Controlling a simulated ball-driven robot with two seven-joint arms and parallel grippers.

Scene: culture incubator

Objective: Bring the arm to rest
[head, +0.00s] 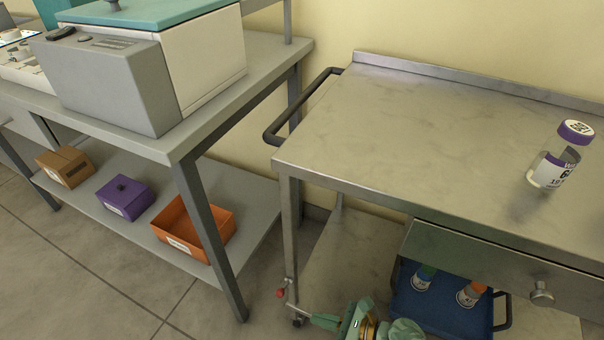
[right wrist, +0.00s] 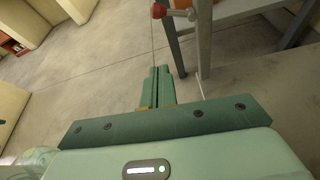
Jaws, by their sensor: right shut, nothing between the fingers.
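My right gripper (head: 325,321) is low at the bottom edge of the head view, beside the steel cart's (head: 420,120) front left leg. In the right wrist view its two green fingers (right wrist: 155,88) are together, with nothing between them. They point over the floor, with a metal leg and a red lever ahead to the right. My left gripper is in neither view.
A bottle with a purple cap (head: 554,165) stands on the cart top. A blue tray (head: 440,314) with capped bottles sits below the drawer (head: 500,266). At left, a bench carries a grey device (head: 110,85); orange (head: 185,243), purple and brown boxes sit below.

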